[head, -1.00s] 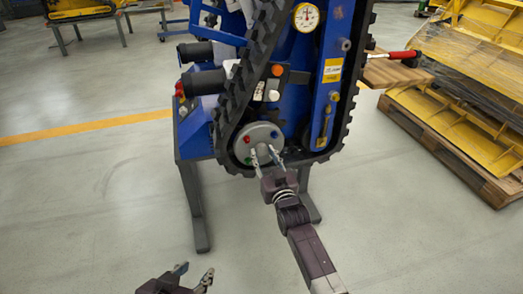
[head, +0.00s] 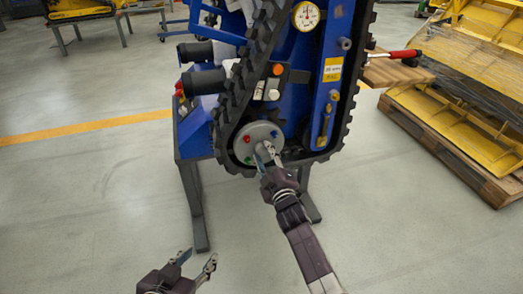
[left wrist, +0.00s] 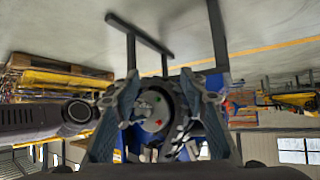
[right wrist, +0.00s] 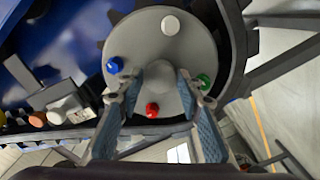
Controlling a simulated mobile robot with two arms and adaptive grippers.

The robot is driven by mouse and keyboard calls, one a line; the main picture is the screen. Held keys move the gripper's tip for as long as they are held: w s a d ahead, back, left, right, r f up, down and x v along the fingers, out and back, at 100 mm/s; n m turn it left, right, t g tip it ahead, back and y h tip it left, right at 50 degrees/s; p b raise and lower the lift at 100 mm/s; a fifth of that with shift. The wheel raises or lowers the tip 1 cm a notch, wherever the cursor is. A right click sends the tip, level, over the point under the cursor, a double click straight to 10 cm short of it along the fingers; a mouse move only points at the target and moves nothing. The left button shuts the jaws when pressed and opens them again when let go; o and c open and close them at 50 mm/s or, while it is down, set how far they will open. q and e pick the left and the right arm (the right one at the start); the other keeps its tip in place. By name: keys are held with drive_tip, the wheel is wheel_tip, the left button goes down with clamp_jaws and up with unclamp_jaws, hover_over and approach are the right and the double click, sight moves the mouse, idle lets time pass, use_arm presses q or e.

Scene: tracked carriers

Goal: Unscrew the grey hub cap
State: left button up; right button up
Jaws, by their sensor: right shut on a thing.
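The grey hub cap (right wrist: 157,76) is a small plain round piece at the middle of a grey wheel disc (right wrist: 140,38). The disc has blue, white, green and red knobs around it and sits at the lower end of the black track in the head view (head: 240,137). My right gripper (head: 268,152) is at the disc's centre. In the right wrist view its fingers (right wrist: 158,86) are shut on the hub cap from both sides and partly cover it. My left gripper (head: 198,262) is open and empty, low in the head view, away from the carrier.
The blue tracked carrier (head: 330,75) stands upright on a dark stand (head: 194,205). Its black track (head: 231,100) curves close around the disc. Yellow parts on a wooden pallet (head: 470,160) stand at the right.

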drive_tip(key=n+b, duration=0.1)
drive_tip(key=n, duration=0.7)
drive_tip(key=shift+n+b, duration=0.3)
drive_tip(key=shift+b, duration=0.1)
drive_tip(key=shift+r, duration=0.1)
use_arm(q)
drive_tip(key=w+d+r+t+h, duration=0.1)
drive_tip(key=w+d+r+t, duration=0.1)
drive_tip(key=w+r+t, duration=0.3)
wheel_tip(320, 180, up, 4)
drive_tip(key=shift+d+r+h, duration=0.2)
drive_tip(key=shift+d+h, duration=0.1)
use_arm(e)
drive_tip(key=shift+n, duration=0.3)
drive_tip(key=n, duration=0.3)
drive_tip(key=shift+n, duration=0.4)
drive_tip(key=n, duration=0.2)
drive_tip(key=shift+d+n, duration=0.1)
drive_tip(key=shift+n, duration=0.3)
drive_tip(key=n, duration=0.3)
use_arm(q)
drive_tip(key=shift+r, duration=0.1)
use_arm(e)
drive_tip(key=o, duration=0.9)
